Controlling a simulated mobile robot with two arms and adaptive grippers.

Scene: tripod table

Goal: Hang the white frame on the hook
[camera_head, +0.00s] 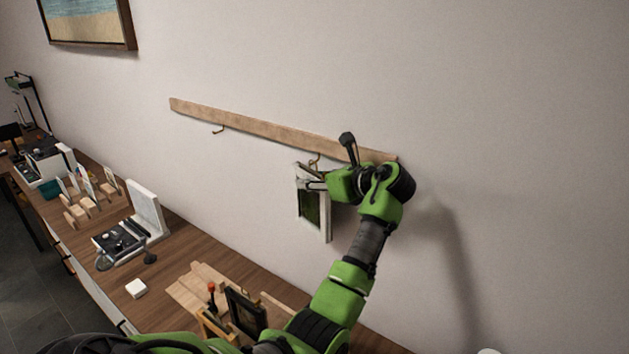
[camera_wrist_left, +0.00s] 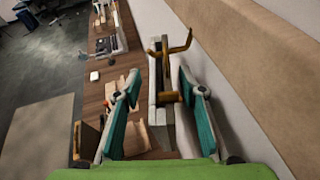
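The white frame (camera_head: 325,215) with a dark green picture is upright against the wall, just below the right-hand hook (camera_head: 315,158) on the wooden rail (camera_head: 270,130). My left gripper (camera_head: 305,176) is at the frame's top edge. In the left wrist view the gripper (camera_wrist_left: 160,75) is open, its teal-padded fingers apart on either side of the frame's top (camera_wrist_left: 163,122). The brass hook (camera_wrist_left: 170,50) is between and beyond the fingertips, overlapping the frame's top. I cannot tell whether the hook bears the frame. My right gripper is not in view.
A second hook (camera_head: 218,130) on the rail is empty. Below runs a wooden desk (camera_head: 190,245) with a dark standing frame (camera_head: 245,310), a white box (camera_head: 136,288) and other items. A painting (camera_head: 88,22) hangs upper left. The wall right of my arm is bare.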

